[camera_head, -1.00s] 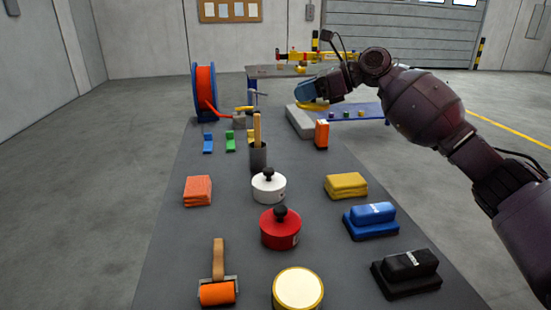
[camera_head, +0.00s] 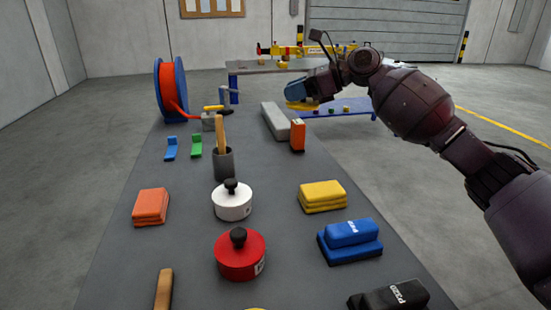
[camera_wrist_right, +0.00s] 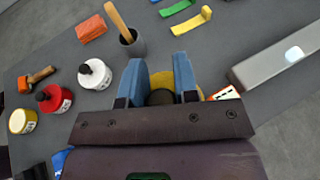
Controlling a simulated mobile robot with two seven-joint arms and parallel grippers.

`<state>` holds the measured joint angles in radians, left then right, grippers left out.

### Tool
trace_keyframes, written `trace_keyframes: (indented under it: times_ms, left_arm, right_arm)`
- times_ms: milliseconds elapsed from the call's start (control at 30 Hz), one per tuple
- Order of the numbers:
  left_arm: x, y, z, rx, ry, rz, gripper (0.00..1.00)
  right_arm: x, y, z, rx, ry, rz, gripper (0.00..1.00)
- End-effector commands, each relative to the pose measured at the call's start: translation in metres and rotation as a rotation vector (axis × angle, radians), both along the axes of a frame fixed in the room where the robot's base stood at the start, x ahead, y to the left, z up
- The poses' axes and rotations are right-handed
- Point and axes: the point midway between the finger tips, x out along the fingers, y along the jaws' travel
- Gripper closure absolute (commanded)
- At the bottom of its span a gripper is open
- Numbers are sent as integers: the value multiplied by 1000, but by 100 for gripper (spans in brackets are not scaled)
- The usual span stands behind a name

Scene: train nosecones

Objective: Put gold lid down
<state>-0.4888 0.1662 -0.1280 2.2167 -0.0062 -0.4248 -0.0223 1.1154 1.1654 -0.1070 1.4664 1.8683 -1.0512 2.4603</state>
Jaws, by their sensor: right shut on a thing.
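My right gripper (camera_head: 297,91) is over the far right part of the long grey table. It is shut on the dark knob of the gold lid (camera_head: 301,105), a yellow disc under the blue fingers. In the right wrist view, the fingers (camera_wrist_right: 160,75) flank the dark knob, and the gold lid (camera_wrist_right: 189,84) shows behind them. The lid looks held above the surface; the gap below it is hard to judge. The gold tin (camera_wrist_right: 21,121) stands at the left in the wrist view, with a pale top and no lid. My left gripper is not in view.
A long grey block (camera_head: 276,121) and an orange box (camera_head: 297,135) are near the gripper.

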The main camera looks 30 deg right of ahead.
Motion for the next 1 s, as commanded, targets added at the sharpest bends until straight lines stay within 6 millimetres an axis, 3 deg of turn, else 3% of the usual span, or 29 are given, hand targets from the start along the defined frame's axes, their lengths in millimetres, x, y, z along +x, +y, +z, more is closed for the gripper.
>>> trace_keyframes:
  times_ms: [33, 300, 467, 767, 1000]
  left_arm:
    - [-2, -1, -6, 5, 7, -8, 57]
    - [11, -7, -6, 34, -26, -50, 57]
    - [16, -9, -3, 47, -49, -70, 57]
    - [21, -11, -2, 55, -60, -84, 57]
    - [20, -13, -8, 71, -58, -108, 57]
  right_arm:
    - [2, 0, -27, -1, 17, 1, 95]
    - [2, 0, -85, -1, 17, 0, 95]
    - [1, 0, -106, -1, 10, 0, 95]
    - [1, 0, -119, 0, 5, 0, 95]
    - [1, 0, -163, -1, 14, 0, 95]
